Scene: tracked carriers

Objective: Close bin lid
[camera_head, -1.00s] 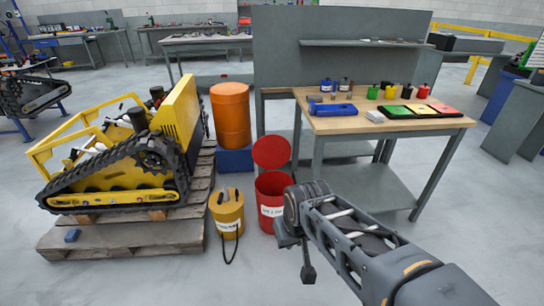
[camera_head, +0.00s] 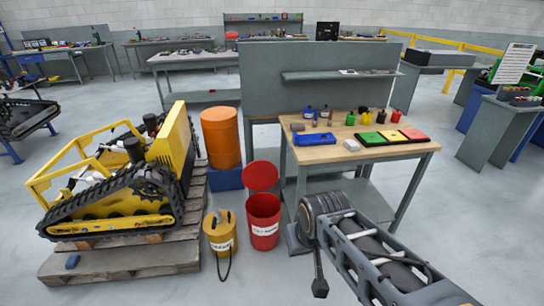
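The red bin (camera_head: 264,232) stands on the floor left of the workbench, with a white label on its front. Its round red lid (camera_head: 261,177) is open, standing up at the bin's back edge with its face toward me. The bin's mouth is uncovered and its inside looks dark red. My gripper (camera_head: 309,262) is at the end of my arm, low in the picture and to the right of the bin, apart from bin and lid. It is partly hidden behind my wrist, so I cannot tell whether its fingers are open or shut.
A yellow bucket (camera_head: 220,232) stands just left of the bin. Behind are an orange drum (camera_head: 221,138) on a blue base and a yellow tracked carrier (camera_head: 120,185) on a wooden pallet (camera_head: 120,262). The workbench (camera_head: 372,152) stands at right.

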